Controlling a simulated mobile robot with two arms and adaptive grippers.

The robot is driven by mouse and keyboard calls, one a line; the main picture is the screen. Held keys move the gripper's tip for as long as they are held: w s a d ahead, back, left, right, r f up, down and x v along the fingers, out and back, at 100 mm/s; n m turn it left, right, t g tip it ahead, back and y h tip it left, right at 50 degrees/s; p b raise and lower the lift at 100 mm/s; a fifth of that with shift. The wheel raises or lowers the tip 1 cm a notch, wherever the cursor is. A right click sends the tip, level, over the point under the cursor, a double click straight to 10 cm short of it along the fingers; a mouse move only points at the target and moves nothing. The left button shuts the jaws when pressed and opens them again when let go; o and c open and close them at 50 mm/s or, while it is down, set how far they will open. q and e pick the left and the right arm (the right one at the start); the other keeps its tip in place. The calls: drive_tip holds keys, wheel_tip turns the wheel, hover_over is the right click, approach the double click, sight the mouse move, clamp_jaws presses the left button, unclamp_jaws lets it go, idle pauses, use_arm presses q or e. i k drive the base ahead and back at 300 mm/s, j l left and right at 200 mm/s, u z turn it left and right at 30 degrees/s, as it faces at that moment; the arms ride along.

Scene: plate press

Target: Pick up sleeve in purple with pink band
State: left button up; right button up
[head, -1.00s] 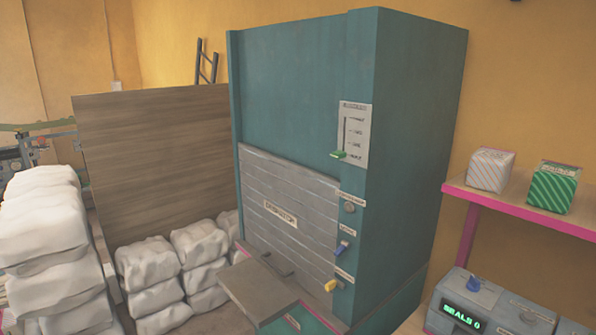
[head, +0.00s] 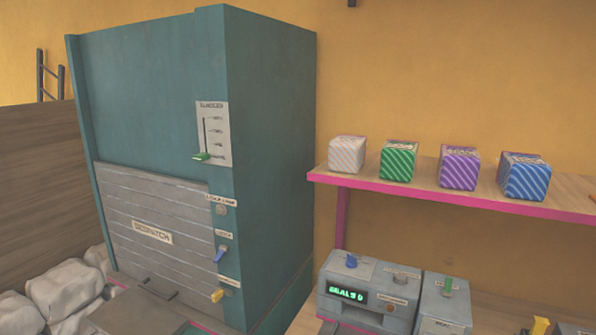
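A purple block with pale diagonal stripes (head: 459,168) stands on the wall shelf in the head view, third from the left in a row. Its top looks paler and carries small print; a pink band on it is too small to make out. It is the only purple item in sight. Neither of my grippers is in view.
Below are a grey box reading SEALS 0 (head: 345,297) and another grey box (head: 445,303). A tall teal press (head: 270,150) stands left of the shelf.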

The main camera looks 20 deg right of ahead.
sight(459, 166)
drive_tip(key=z, duration=1.6)
